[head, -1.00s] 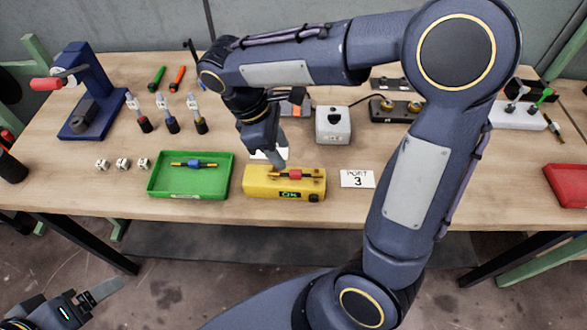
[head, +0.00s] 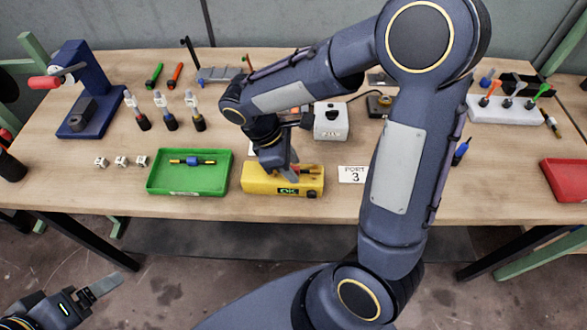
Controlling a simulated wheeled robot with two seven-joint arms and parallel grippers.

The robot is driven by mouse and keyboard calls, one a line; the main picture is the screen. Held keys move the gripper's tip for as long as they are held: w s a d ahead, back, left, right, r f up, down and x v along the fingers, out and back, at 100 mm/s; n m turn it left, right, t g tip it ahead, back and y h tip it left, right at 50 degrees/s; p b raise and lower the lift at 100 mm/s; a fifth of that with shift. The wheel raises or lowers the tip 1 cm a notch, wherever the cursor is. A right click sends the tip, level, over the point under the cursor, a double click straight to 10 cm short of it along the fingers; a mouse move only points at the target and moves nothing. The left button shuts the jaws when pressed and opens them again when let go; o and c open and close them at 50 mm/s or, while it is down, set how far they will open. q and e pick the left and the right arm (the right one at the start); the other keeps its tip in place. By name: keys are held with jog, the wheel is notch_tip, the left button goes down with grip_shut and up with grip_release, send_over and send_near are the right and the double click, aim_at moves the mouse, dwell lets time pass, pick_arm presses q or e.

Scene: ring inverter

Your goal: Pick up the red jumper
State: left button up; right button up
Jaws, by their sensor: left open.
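The yellow tester box (head: 254,183), with a green "OK" display, stands near the front edge of the table. The red jumper seen earlier on top of it is now hidden behind my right gripper (head: 289,172). The fingers of my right gripper reach down to the top of the box, around where the jumper lay. I cannot tell whether they are shut on it. My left gripper (head: 104,286) is open, low at the bottom left, away from the table.
A "PORT 3" card (head: 352,174) lies right of the box. A white box (head: 331,121) stands behind it. White cubes (head: 120,161) and small bottles (head: 165,113) are at the left. A blue press (head: 92,90) stands far left, a red tray (head: 566,180) far right.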

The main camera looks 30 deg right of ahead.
grip_shut()
jog(key=shift+r, duration=0.1)
